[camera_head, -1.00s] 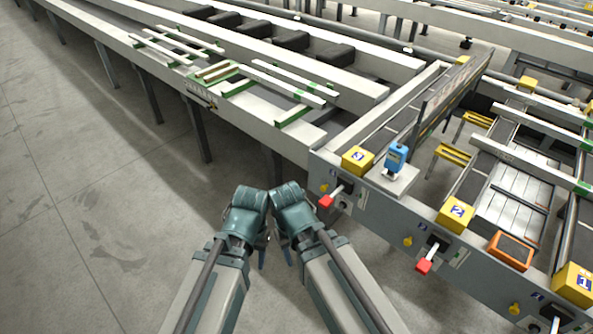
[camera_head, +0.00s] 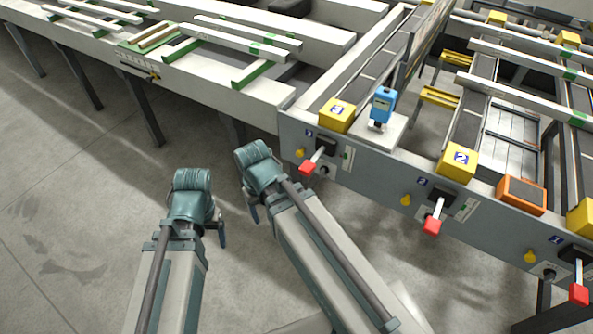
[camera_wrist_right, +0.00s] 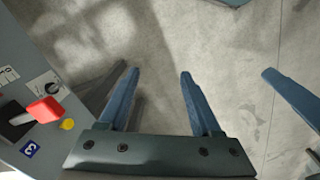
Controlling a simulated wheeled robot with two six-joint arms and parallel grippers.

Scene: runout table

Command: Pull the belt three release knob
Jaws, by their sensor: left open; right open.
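The belt three panel section is at the left end of the grey front panel. It has a small yellow knob (camera_head: 300,153) under a blue "3" label, beside a red-tipped lever (camera_head: 308,167). The yellow knob (camera_wrist_right: 67,124) and red handle (camera_wrist_right: 46,109) also show at the left of the right wrist view. My right gripper (camera_head: 253,212) is left of the knob, apart from it, pointing down. In the wrist view its fingers (camera_wrist_right: 159,73) are open and empty over bare floor. My left gripper (camera_head: 221,234) is open further left, its fingers partly hidden.
A yellow "3" block (camera_head: 337,114) and a blue device (camera_head: 382,105) stand above the panel. The floor (camera_head: 70,220) at left is clear.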

